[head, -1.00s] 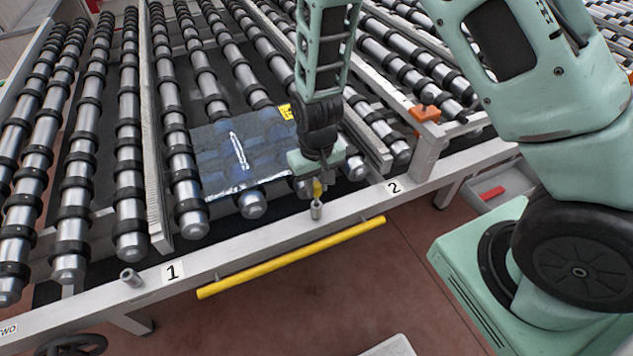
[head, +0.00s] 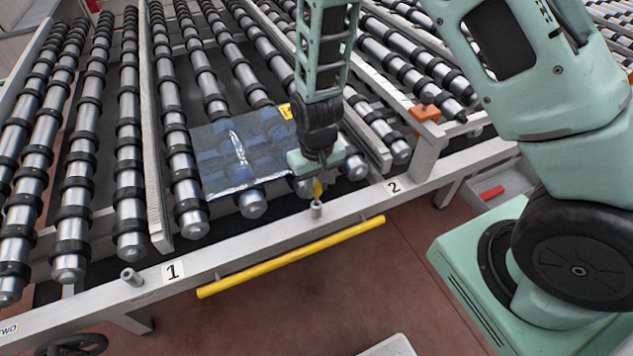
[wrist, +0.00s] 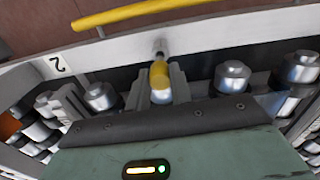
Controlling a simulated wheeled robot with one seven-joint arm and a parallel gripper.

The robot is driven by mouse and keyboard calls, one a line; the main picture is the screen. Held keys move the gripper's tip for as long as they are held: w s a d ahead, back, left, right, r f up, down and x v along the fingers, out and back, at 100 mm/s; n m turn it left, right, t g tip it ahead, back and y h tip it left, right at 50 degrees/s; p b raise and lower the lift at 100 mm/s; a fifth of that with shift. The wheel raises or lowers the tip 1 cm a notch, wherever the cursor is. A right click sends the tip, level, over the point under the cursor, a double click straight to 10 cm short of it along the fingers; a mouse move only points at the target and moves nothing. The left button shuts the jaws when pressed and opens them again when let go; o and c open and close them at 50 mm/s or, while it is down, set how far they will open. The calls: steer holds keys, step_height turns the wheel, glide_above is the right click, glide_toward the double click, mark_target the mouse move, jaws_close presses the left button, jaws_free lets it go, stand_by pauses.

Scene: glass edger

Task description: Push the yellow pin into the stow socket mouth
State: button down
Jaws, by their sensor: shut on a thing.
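The yellow pin (head: 318,188) is held upright between the fingers of my gripper (head: 318,178), above the front rail. In the wrist view, the pin's yellow body (wrist: 159,75) shows between the two fingers of my gripper (wrist: 160,86), which are shut on it. A short grey tubular socket (head: 316,210) stands on the rail right below the pin; it also shows in the wrist view (wrist: 160,47). The pin's lower end is in line with the socket and at or very near its mouth. I cannot tell whether the tip is inside.
Another grey socket (head: 131,277) stands on the rail beside label 1 (head: 173,271). Label 2 (head: 394,186) is right of the pin. A glass sheet (head: 225,168) lies on the rollers behind. A yellow bar (head: 290,257) runs along the rail's front. An orange block (head: 424,113) is at right.

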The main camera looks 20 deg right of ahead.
mark_target(316, 195)
steer(key=shift+f+b, duration=1.75)
steer(key=shift+f, duration=0.6)
steer(key=c, duration=1.2)
jaws_free()
steer(key=shift+r, duration=0.1)
steer(key=shift+o, duration=0.2)
step_height(316, 195, up, 17)
steer(key=b, duration=0.2)
steer(key=shift+r, duration=0.2)
steer(key=shift+b, duration=0.3)
